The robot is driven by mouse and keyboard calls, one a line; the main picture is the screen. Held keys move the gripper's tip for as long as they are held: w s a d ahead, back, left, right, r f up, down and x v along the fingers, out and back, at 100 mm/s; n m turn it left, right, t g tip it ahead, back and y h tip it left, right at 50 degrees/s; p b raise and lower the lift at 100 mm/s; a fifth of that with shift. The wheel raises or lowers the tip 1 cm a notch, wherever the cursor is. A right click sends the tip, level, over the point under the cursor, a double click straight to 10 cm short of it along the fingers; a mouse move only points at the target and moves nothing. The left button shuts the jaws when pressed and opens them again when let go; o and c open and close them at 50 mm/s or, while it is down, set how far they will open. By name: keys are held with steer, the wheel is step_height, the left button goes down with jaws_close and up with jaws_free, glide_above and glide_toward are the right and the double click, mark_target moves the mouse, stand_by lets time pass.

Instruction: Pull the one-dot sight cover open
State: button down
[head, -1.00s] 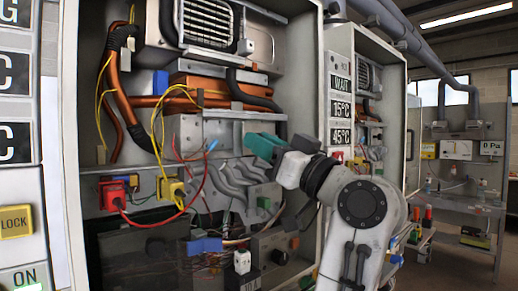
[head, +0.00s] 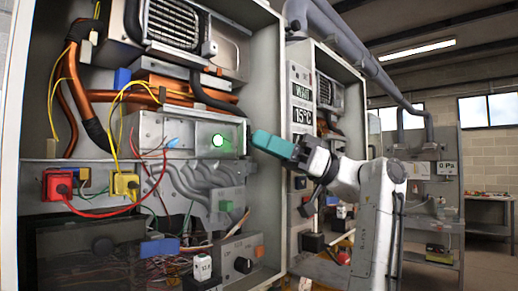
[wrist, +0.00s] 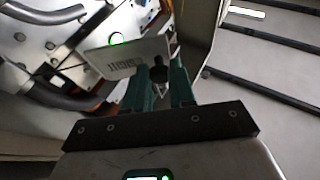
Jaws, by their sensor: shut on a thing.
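My gripper (head: 258,139) has teal fingers and reaches from the right into the open heater cabinet. In the wrist view my gripper (wrist: 161,76) is shut on a dark knob (wrist: 158,72) at the right end of a pale, tilted plate, which looks like the sight cover (wrist: 127,59). The plate carries a row of small dark marks; I cannot make out a single dot. A round green glowing sight (head: 218,140) shows uncovered on the metal box, left of my fingertips. It also shows in the wrist view (wrist: 117,39) at the plate's upper edge.
A red wire (head: 152,193) hangs at the left. The cabinet's right wall (head: 263,187) stands close to my gripper. A second heater (head: 318,110) stands further right.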

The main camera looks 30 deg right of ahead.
steer(key=shift+w+d+n+g+y, duration=0.1)
steer(key=shift+d+n+g+y, duration=0.35)
steer(key=shift+g, duration=0.55)
steer(key=shift+d, duration=0.1)
steer(key=c, duration=0.9)
jaws_free()
steer(key=shift+c, duration=0.2)
steer(key=b+v, duration=0.2)
steer(key=v, duration=0.8)
steer(key=shift+d, duration=0.4)
